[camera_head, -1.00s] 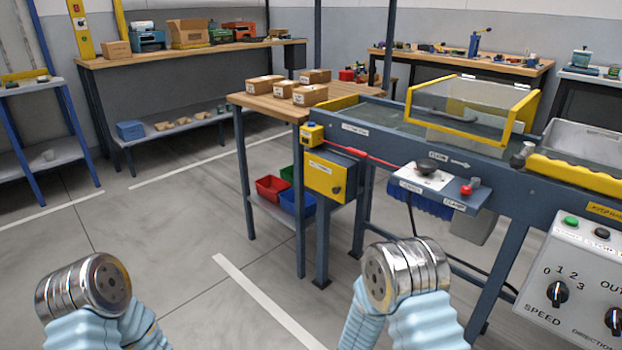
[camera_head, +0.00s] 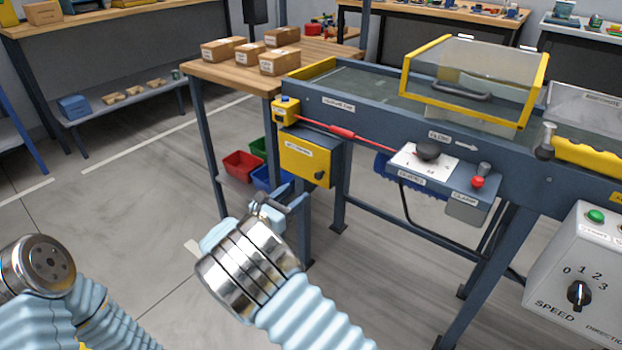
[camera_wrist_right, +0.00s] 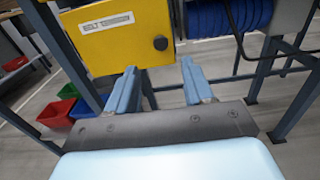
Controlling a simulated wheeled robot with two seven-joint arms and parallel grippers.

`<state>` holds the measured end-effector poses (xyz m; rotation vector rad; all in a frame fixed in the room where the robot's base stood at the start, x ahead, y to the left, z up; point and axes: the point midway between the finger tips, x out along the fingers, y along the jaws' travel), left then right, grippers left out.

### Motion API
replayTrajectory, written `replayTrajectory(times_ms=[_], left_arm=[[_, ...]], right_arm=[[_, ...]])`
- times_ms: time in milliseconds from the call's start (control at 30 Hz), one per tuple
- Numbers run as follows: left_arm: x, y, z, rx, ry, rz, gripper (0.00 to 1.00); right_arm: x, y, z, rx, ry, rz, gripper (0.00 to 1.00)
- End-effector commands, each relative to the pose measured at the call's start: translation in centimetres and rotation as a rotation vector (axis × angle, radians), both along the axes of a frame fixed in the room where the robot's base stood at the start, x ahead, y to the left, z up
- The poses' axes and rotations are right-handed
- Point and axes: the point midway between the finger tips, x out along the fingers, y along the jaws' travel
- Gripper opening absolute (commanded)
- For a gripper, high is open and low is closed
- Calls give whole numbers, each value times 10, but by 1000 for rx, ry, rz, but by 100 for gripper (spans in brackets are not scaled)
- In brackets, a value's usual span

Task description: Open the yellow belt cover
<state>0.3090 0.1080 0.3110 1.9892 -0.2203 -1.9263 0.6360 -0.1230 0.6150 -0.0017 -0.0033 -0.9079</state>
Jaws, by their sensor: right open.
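The yellow-framed clear belt cover (camera_head: 474,82) stands over the conveyor belt at the upper right of the head view. It looks down, with a dark handle (camera_head: 460,92) on its front. My right gripper (camera_head: 280,200) is low, left of and well below the cover, in front of the conveyor's frame. In the right wrist view its jaws (camera_wrist_right: 160,82) are open and empty. They point toward a yellow door (camera_wrist_right: 117,43) with a round knob, on the box below the conveyor's left end. My left wrist shows at lower left, but no left gripper fingers show.
A red cord (camera_head: 342,132) runs along the conveyor front. A black knob (camera_head: 428,150), a clamp box (camera_head: 472,195) and a control panel (camera_head: 583,265) stick out at right. A wooden table (camera_head: 222,75) with cartons stands left; floor before it is clear.

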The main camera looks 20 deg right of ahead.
Motion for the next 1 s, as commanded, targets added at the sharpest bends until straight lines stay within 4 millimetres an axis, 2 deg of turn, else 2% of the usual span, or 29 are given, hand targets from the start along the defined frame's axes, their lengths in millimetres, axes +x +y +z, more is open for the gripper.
replayTrajectory(times_ms=[100, 333, 500, 800, 1000], left_arm=[[0, -1, 3, -1, 0, -1, 39], [0, -1, 6, -1, 0, -2, 39], [0, -1, 6, -1, 0, -2, 39], [0, -1, 6, -1, 0, -1, 39], [0, -1, 6, -1, 0, -1, 39]], right_arm=[[17, -24, 0, 1, 2, -4, 52], [43, -57, -1, 1, 2, -2, 52], [52, -68, -1, 2, 2, -1, 52], [53, -69, -1, 2, 2, -1, 52], [53, -69, -1, 2, 2, -1, 21]])
